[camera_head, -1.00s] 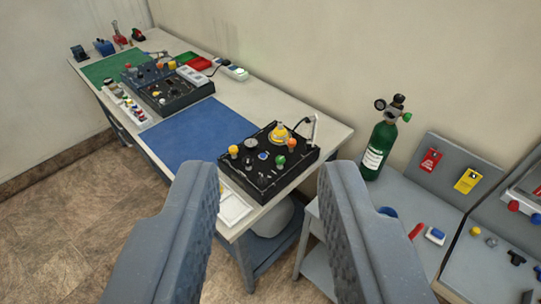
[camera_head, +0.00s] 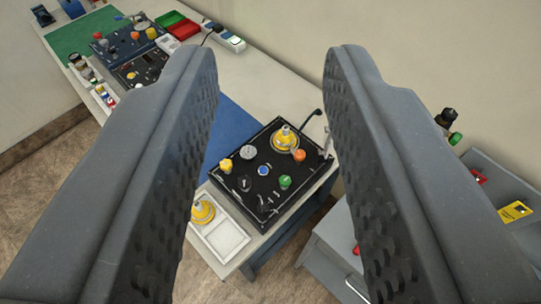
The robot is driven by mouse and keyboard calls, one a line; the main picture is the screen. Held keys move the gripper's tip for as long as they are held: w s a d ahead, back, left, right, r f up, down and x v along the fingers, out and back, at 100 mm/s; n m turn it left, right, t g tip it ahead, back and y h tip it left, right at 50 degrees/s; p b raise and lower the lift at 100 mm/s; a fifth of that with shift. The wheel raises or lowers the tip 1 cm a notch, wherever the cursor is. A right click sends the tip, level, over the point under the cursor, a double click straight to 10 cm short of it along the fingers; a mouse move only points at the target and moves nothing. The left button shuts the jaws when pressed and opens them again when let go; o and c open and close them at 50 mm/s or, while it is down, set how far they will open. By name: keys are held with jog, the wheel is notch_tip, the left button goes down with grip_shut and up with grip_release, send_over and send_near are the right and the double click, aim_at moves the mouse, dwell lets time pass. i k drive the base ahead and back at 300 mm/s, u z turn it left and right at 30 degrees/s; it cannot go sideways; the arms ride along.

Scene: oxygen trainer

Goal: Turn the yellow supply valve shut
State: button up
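A black trainer panel (camera_head: 262,178) sits on the bench between my fingers in the picture. A smaller yellow knob (camera_head: 226,165) is at the panel's left, and a similar large yellow piece (camera_head: 202,212) sits in a white tray (camera_head: 222,238) in front, partly hidden by my left finger. My gripper (camera_head: 271,62) is open and empty, its fingers wide apart and not touching the panel. I cannot tell the valve's turn position.
The panel also carries a grey knob, an orange knob (camera_head: 299,155), a green knob (camera_head: 285,182) and a blue button (camera_head: 263,170). A blue mat (camera_head: 233,122) and other panels lie beyond to the left.

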aim_at(225, 165)
jog(key=u, duration=0.3)
jog(key=k, duration=0.45)
jog(key=u, duration=0.45)
jog(key=i, duration=1.35)
jog(key=z, duration=0.35)
